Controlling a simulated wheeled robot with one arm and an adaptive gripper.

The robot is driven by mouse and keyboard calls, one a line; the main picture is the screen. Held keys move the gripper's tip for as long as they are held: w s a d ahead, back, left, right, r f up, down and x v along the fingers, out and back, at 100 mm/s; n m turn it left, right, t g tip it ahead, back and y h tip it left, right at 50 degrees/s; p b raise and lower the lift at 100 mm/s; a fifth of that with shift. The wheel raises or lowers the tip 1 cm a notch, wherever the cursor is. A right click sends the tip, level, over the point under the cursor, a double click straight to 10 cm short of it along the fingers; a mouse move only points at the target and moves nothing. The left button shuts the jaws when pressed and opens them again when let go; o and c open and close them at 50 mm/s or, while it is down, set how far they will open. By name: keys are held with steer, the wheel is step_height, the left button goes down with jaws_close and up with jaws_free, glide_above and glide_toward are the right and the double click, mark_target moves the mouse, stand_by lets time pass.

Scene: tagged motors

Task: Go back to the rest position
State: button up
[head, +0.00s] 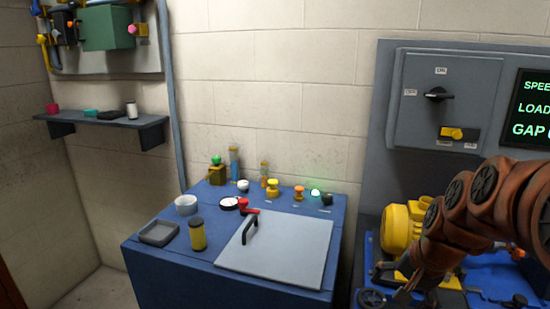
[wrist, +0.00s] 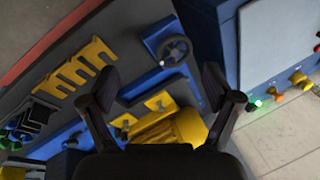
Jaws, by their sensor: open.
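My gripper (wrist: 157,88) is open in the wrist view, its two dark fingers apart with nothing between them. It hangs over the blue motor bench, above a dark handwheel (wrist: 174,50) and a yellow motor (wrist: 183,128). In the head view my brown jointed arm reaches in from the right edge, in front of the bench. The yellow motor (head: 399,228) shows left of the arm there, and the handwheel (head: 372,298) is at the bottom. My gripper's fingers are hard to make out in the head view.
A blue cabinet (head: 150,262) with a grey lid (head: 285,252) stands left of the bench, carrying jars, a tray and coloured knobs. A grey switch panel (head: 440,115) and a dark display (head: 532,110) are behind my arm. A yellow slotted rack (wrist: 78,70) lies on the bench.

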steer(key=s+a+f+n+g, duration=0.1)
steer(key=s+a+n, duration=0.1)
steer(key=s, duration=0.5)
steer(key=s+a+f+n+g+h, duration=0.1)
steer(key=s+a+f+n+g, duration=0.1)
steer(key=s, duration=0.6)
steer(key=s+a+f+n+g+p, duration=0.1)
steer(key=s+a+n+g, duration=0.1)
steer(key=s+a+n, duration=0.2)
steer(key=s+n, duration=0.1)
steer(key=s, duration=0.2)
steer(key=shift+s+f+h, duration=0.2)
steer(key=shift+s+h, duration=0.05)
steer(key=shift+h, duration=0.05)
